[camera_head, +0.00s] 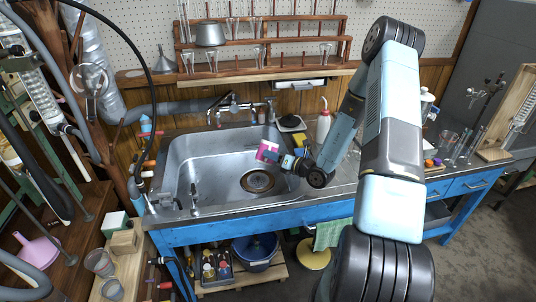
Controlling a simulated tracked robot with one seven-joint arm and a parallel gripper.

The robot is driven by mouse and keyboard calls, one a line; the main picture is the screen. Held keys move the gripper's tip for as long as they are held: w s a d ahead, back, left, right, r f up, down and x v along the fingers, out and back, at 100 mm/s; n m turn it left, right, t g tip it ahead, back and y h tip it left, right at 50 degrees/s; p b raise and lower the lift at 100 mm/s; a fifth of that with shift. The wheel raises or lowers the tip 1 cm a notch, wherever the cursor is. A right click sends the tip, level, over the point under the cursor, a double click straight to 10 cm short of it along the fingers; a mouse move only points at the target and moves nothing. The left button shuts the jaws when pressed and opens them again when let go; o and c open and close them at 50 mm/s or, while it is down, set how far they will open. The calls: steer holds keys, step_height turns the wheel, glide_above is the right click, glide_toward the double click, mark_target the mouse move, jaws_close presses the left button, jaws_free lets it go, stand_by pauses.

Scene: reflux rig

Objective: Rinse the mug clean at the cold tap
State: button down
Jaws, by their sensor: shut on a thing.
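A small pink mug (267,151) is in the grip of my gripper (281,158), which reaches in from the right over the steel sink (185,170). The mug is above the basin, right of its middle and behind the drain. It looks tilted, and its inside cannot be made out. The tap (232,106) stands at the back edge of the sink, behind and left of the mug. No running water can be made out. Which tap handle is the cold one cannot be told.
A white bottle (323,122) and a dark dish (291,124) stand behind the sink to the right. A wooden glass rack (265,60) hangs above. Small fittings (194,198) rise at the sink's front left. Glassware (447,142) stands on the right counter.

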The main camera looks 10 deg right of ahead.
steer(key=shift+s+a+f+g+y, duration=1.35)
steer(key=shift+s+f+g, duration=0.35)
steer(key=shift+s+f, duration=1.2)
steer(key=w+d+r+m+g, duration=0.1)
steer(key=w+d+r+m, duration=0.2)
steer(key=m, duration=0.5)
steer(key=shift+w+r, duration=0.75)
steer(key=shift+r, duration=0.25)
steer(key=shift+d+y, duration=0.1)
steer(key=shift+y, duration=0.15)
steer(key=shift+w+d+r+m, duration=0.15)
steer(key=shift+w+d+m, duration=0.15)
steer(key=shift+w+m, duration=0.45)
steer(key=shift+s, duration=0.2)
steer(key=shift+s, duration=0.1)
